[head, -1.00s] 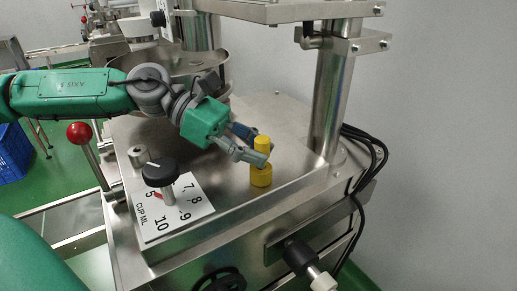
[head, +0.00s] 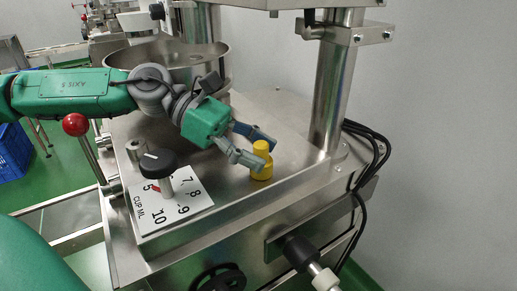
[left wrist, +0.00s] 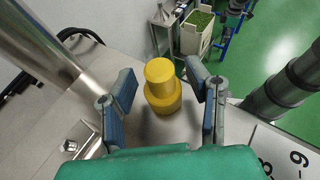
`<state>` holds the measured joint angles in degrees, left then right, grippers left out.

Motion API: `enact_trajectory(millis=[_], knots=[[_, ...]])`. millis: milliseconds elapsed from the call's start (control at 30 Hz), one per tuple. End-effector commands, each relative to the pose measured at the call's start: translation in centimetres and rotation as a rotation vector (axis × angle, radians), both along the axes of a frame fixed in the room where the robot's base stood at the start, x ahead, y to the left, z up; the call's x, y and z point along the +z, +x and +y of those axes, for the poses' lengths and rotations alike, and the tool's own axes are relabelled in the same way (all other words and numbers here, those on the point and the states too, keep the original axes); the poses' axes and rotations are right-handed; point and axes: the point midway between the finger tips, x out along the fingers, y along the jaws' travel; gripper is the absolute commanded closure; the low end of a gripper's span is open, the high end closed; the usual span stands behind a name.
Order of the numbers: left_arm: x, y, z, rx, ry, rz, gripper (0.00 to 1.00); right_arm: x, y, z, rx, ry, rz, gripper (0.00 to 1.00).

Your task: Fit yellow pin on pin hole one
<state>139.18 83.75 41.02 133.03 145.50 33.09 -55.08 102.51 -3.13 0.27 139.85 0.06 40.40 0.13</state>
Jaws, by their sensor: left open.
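The yellow pin (head: 260,147) stands upright on the steel machine top, a narrow cylinder above a wider yellow base (head: 261,170). The narrow part (left wrist: 159,71) and the wider base (left wrist: 163,98) meet with no visible gap in the left wrist view. My left gripper (head: 268,152) is open around the narrow part. In the left wrist view its two fingers (left wrist: 160,78) stand on either side of the pin, with space between them and it. Any hole under the yellow parts is hidden. My right gripper is not in view.
A black knob (head: 158,163) stands on a numbered white plate (head: 150,223) left of the pin. A steel post (head: 333,95) rises at the right, with black cables (head: 370,150) beyond it. A steel bowl (head: 165,55) is behind my arm. The machine top between is clear.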

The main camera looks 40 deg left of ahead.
Motion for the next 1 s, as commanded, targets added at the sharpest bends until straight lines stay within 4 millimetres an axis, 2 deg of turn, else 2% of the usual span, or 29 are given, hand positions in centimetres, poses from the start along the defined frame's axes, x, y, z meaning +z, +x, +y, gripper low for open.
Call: enact_trajectory(millis=[167,400,600,767,1000], knots=[[1.5,0.0,0.0,0.0,-0.001,-0.005,0.56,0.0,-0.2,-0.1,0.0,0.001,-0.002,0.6],[6.1,0.2,0.0,0.001,0.0,-0.006,0.56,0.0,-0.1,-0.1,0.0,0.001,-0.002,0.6],[9.0,0.2,0.1,0.0,0.001,-0.003,0.56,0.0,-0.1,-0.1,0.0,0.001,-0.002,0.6],[9.8,0.2,0.0,0.0,-0.001,0.001,0.56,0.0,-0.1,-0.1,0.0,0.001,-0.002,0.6],[9.9,0.1,0.1,0.0,-0.001,0.001,0.56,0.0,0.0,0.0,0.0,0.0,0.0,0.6]])
